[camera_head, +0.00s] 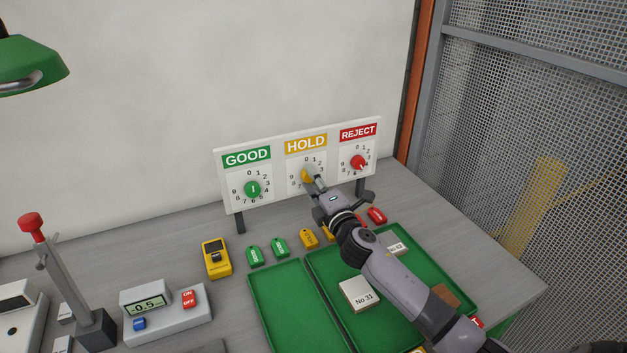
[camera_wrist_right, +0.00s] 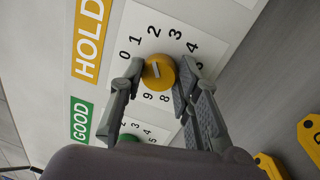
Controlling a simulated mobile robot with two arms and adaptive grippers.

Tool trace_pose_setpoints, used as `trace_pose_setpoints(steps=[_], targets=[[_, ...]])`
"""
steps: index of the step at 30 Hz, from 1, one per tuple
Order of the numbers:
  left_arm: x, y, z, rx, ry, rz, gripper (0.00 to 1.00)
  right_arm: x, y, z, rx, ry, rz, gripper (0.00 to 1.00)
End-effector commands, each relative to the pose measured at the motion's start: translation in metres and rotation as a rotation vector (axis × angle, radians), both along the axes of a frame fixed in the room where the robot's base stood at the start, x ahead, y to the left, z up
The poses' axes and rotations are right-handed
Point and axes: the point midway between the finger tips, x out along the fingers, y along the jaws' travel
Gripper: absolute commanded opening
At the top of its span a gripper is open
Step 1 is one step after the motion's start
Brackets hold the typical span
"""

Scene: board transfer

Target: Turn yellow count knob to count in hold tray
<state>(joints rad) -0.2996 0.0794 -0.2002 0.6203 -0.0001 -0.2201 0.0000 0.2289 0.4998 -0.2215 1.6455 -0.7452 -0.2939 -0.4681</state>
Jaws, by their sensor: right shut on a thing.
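The yellow knob (camera_head: 306,175) is on the HOLD panel (camera_head: 306,143) of a white board, inside a ring of digits. My right gripper (camera_head: 312,178) is shut on it, with one finger on each side; the knob (camera_wrist_right: 158,72) shows between the fingers (camera_wrist_right: 160,78) in the right wrist view. A white mark is on the knob's face; which digit it points at is hard to tell. A green tray (camera_head: 318,258) on the table holds a white block marked No 31 (camera_head: 360,294) and another labelled block (camera_head: 395,245); my right arm hides part of it. My left gripper is out of view.
A green knob (camera_head: 253,189) and a red knob (camera_head: 358,162) flank the yellow one. Green tags (camera_head: 280,247), yellow tags (camera_head: 309,238) and a red tag (camera_head: 377,215) lie below the board. An empty green tray (camera_head: 290,310) and a yellow meter (camera_head: 216,258) are to the left.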

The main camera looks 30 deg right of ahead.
Motion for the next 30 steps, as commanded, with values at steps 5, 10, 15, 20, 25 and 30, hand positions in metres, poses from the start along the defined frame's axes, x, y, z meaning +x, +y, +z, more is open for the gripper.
trace_pose_setpoints(steps=[5,10,15,20,25,30], targets=[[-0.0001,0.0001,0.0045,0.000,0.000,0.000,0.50,-0.0002,0.0000,-0.0002,-0.154,0.012,0.001,0.02],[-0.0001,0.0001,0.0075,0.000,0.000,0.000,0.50,-0.0003,0.0000,-0.0001,-0.273,0.018,0.002,0.02],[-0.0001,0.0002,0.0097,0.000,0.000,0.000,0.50,-0.0004,-0.0002,-0.0002,-0.357,0.024,0.002,0.02],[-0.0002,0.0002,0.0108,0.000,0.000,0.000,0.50,-0.0003,0.0001,-0.0006,-0.406,0.027,0.002,0.02],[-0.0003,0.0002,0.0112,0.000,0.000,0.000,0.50,-0.0004,0.0004,-0.0011,-0.429,0.028,0.003,0.02],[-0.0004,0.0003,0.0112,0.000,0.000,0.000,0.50,-0.0004,0.0004,-0.0014,-0.434,0.029,0.002,0.02]])
